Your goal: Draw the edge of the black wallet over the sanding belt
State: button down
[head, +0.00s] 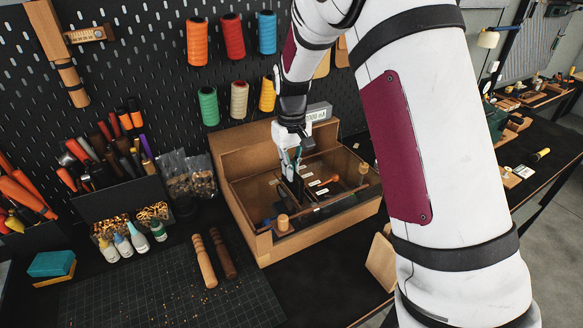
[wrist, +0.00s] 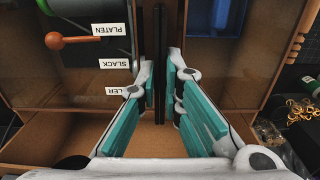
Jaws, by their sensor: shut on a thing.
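My gripper (head: 289,160) reaches down over an open wooden box in the head view. In the wrist view its teal-padded fingers (wrist: 161,88) are shut on the black wallet (wrist: 161,50), a thin dark strip standing on edge between them. In the head view the wallet (head: 294,183) is a small dark shape under the fingers. Labels reading PLATEN (wrist: 111,30) and SLACK (wrist: 115,64), and a third partly hidden one ending in LER, lie left of the wallet. A dark band (wrist: 90,12) beside the labels looks like the sanding belt. Whether the wallet touches it cannot be told.
The wooden box (head: 240,215) has raised walls and a clear front panel. An orange-knobbed lever (wrist: 75,41) sticks out inside. Two wooden handles (head: 205,261) lie on the cutting mat (head: 165,300) at front left. Bottles (head: 139,237) and tool holders stand further left.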

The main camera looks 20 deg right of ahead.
aim_at(297, 175)
jog(key=shift+s, duration=0.15)
jog(key=shift+s+d+p, duration=0.15)
jog(key=shift+s+p, duration=0.35)
jog(key=shift+s, duration=0.2)
jog(key=shift+s+d+p, duration=0.15)
jog(key=shift+s+p, duration=0.3)
jog(key=shift+s, duration=0.25)
jog(key=shift+w, duration=0.15)
jog(key=shift+w+a+f+b, duration=0.1)
jog(key=shift+w+a+b, duration=0.1)
jog(key=shift+w+b, duration=0.45)
jog(key=shift+w+a+b, duration=0.15)
jog(key=shift+w+b, duration=0.3)
jog(key=shift+w, duration=0.4)
jog(key=shift+s, duration=0.15)
jog(key=shift+s+d+p, duration=0.15)
jog(key=shift+s+p, duration=0.4)
jog(key=shift+s, duration=0.2)
jog(key=shift+s+d+p, duration=0.15)
jog(key=shift+s+p, duration=0.35)
jog(key=shift+s, duration=0.25)
